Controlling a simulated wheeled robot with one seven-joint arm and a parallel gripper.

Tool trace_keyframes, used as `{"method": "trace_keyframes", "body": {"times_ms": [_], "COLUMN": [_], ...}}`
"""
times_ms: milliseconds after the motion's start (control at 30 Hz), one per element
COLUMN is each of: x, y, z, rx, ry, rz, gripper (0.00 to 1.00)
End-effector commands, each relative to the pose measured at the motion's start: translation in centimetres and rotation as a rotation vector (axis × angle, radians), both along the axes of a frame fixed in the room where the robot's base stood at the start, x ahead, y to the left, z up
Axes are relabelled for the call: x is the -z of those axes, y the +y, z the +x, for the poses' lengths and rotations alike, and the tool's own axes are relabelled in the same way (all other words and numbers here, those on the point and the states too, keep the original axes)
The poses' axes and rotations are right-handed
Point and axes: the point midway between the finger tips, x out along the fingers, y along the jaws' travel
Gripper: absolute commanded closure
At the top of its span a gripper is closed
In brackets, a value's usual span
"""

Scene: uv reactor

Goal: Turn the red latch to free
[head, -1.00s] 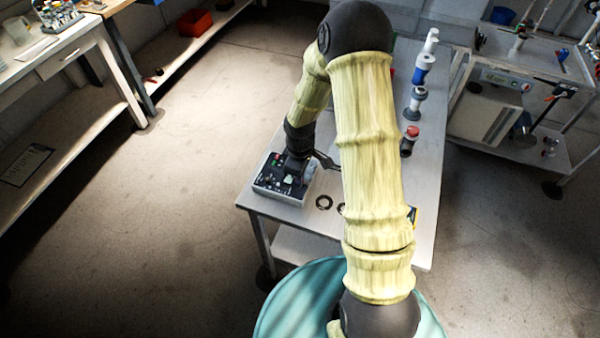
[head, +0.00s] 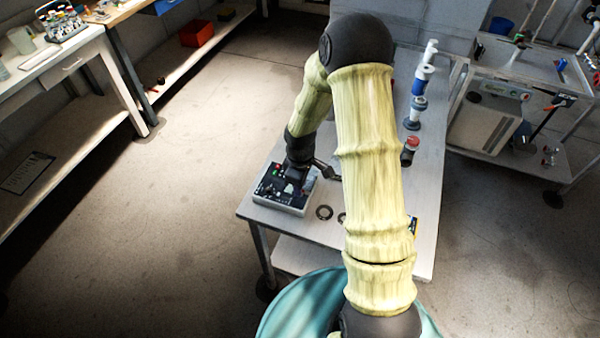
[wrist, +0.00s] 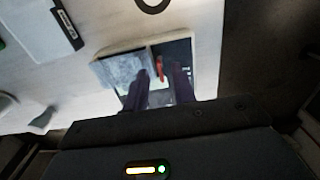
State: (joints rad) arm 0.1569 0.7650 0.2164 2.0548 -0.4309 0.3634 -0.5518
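In the wrist view a small red latch (wrist: 161,68) stands on a box with a grey see-through-looking panel (wrist: 122,68) and a black panel (wrist: 180,54). My gripper (wrist: 160,88) has its two dark fingers apart, with the red latch seen beyond the gap between them. I cannot tell whether either finger touches it. In the head view my gripper is over a grey box with a black top (head: 283,188) at the table's left front corner. My wrist hides part of that box, and the latch cannot be made out there.
Black rings (head: 324,212) lie on the table (head: 385,250) right of the box. A red-capped fitting (head: 410,146) and a blue-and-white fitting (head: 422,80) stand farther back. A cart (head: 520,140) stands at the right. The floor left of the table is clear.

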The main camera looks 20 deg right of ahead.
Motion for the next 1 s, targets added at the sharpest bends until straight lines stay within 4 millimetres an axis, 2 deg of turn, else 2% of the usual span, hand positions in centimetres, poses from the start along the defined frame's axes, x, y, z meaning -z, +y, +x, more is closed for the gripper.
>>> {"method": "trace_keyframes", "body": {"times_ms": [267, 800, 1000], "x": [-3.2, -13.9, -16.7], "y": [-0.1, 0.0, 0.0], "z": [0.1, 0.1, 0.1], "rx": [0.001, 0.001, -0.001], "ry": [-0.005, -0.007, -0.004], "rz": [0.0, -0.001, -0.001], "gripper": [0.74, 0.74, 0.74]}}
